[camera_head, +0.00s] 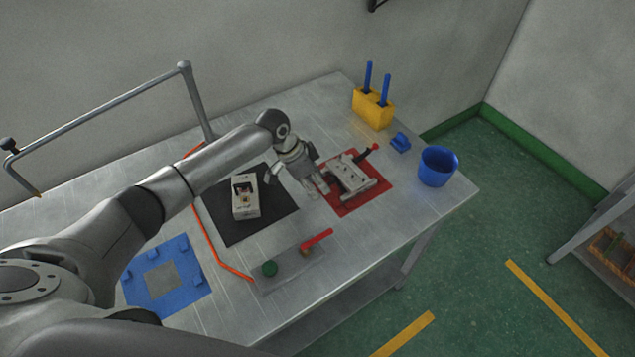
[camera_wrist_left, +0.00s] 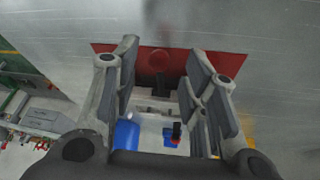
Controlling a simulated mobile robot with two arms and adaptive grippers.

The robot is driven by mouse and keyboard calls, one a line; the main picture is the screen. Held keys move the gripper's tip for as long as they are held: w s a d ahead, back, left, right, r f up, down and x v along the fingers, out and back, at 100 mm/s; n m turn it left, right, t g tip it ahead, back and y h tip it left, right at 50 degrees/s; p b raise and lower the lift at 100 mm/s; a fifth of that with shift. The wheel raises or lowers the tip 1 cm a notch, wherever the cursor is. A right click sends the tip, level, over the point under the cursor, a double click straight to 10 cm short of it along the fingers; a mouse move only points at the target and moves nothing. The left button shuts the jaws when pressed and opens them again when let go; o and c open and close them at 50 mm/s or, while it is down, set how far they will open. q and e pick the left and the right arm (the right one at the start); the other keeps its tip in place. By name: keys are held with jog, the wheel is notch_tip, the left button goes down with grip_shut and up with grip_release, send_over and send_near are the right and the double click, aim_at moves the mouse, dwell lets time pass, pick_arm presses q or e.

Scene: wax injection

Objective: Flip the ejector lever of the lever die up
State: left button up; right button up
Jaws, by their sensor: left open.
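The lever die (camera_head: 354,179) is a pale grey block on the red mat (camera_head: 379,197), right of the table's middle. Its dark ejector lever (camera_head: 364,155) sticks out at the upper right and ends in a red knob (camera_head: 375,147). My left gripper (camera_head: 320,187) is open just left of the die, with nothing visibly held. In the left wrist view the open fingers frame part of the die (camera_wrist_left: 158,104), with the red mat (camera_wrist_left: 125,58) beyond. I cannot tell whether a finger touches the die. My right gripper is out of view.
A white box (camera_head: 246,209) sits on the black mat left of the die. A blue cup (camera_head: 437,166), a small blue part (camera_head: 400,142) and a yellow holder with blue-handled tools (camera_head: 373,109) stand to the right.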

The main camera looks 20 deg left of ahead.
pick_arm(q)
jog(key=shift+x, duration=0.9)
grip_shut()
